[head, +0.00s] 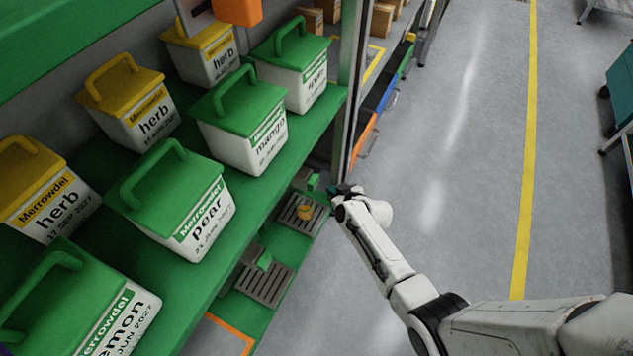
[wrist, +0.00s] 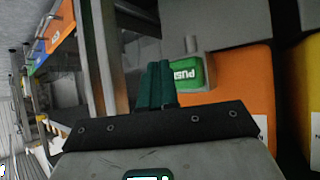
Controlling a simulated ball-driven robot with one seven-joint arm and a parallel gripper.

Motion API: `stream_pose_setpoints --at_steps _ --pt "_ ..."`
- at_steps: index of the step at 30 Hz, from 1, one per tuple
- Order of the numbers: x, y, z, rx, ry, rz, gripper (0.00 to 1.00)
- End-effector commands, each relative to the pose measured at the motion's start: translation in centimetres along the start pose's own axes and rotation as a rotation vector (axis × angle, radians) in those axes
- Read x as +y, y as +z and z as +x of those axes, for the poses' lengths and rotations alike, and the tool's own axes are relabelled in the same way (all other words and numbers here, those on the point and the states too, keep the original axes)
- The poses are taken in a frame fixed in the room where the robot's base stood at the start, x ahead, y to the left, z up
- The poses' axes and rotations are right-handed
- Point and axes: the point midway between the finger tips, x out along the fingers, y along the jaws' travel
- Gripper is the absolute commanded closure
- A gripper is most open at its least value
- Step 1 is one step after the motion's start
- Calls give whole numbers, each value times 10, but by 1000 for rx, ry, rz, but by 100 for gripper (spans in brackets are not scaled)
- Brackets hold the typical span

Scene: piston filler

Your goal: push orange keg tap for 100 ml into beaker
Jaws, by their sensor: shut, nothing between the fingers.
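My gripper (head: 334,190) is at the front edge of the far end of the green shelf. In the wrist view its dark green fingers (wrist: 157,85) are shut and empty. A green tap paddle marked PUSH (wrist: 187,72) shows just right of the fingertips there; I cannot tell whether they touch. In the head view a green tap (head: 313,182) is just left of my gripper. A small orange-yellow object (head: 305,212) stands on the slotted drip tray (head: 290,216) below it; I cannot make out a beaker or its level. An orange panel (wrist: 238,90) fills part of the wrist view.
Green-lidded tubs, including pear (head: 195,213) and mango (head: 250,140), and yellow-lidded herb tubs (head: 150,122) stand on the green upper shelf (head: 225,275). A second drip tray (head: 265,284) is nearer. A metal post (head: 350,95) stands beyond my gripper. The grey floor (head: 450,180) is clear.

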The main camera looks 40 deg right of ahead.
Motion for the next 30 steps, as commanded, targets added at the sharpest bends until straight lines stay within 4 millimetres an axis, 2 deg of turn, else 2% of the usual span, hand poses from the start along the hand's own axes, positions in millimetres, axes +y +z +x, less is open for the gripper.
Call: stream_pose_setpoints --at_steps 9,30 --pt "-10 -8 12 0 -1 -2 100" --pt "-10 -8 12 0 -1 -1 100"
